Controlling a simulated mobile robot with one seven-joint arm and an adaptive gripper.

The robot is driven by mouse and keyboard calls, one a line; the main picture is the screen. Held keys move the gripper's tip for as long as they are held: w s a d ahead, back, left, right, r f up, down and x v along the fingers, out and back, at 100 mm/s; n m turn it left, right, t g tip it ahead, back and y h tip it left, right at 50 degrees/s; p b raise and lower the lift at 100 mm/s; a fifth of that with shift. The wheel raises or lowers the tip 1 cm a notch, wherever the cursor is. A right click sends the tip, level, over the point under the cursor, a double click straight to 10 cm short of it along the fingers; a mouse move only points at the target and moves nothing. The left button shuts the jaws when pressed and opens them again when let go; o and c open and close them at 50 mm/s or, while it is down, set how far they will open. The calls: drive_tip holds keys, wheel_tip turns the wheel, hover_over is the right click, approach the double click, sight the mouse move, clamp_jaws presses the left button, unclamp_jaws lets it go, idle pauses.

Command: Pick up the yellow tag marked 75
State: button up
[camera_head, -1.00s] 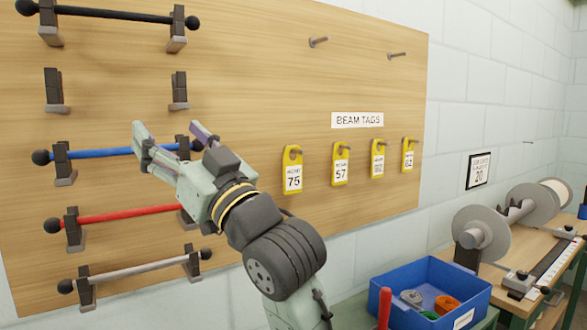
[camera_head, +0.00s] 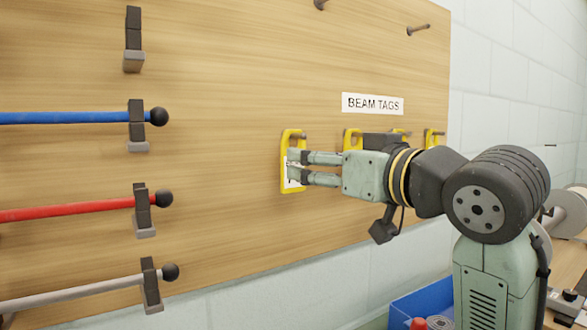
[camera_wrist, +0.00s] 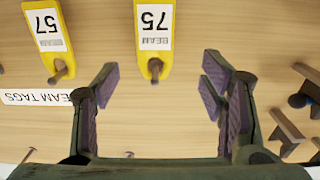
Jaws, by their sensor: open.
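The yellow tag marked 75 (camera_head: 286,182) hangs on a peg on the wooden board, with its label partly hidden behind my fingers in the head view. In the wrist view the tag (camera_wrist: 155,62) shows upside down at the top middle, its peg through its hole. My gripper (camera_head: 290,169) is at the tag's front in the head view, fingers pointing left. In the wrist view my gripper (camera_wrist: 155,82) is open, with one finger on each side of the tag's peg end. A gap shows between the tag and each finger; nothing is held.
A yellow tag marked 57 (camera_wrist: 47,35) hangs beside it. Other tags (camera_head: 432,135) hang to the right, mostly behind my arm. Bare pegs (camera_head: 418,29) stick out above the BEAM TAGS sign (camera_head: 372,103). Blue (camera_head: 65,118), red and grey bars are racked at left. A blue bin (camera_head: 408,306) stands below.

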drive_tip(key=x, duration=0.3)
drive_tip(key=p, duration=0.2)
hover_over(287, 186)
drive_tip(key=d, duration=0.2)
drive_tip(key=shift+a+r, duration=0.1)
drive_tip(key=shift+r, duration=0.05)
drive_tip(key=c, duration=1)
drive_tip(key=shift+r, duration=0.2)
drive_tip(key=shift+c, duration=0.2)
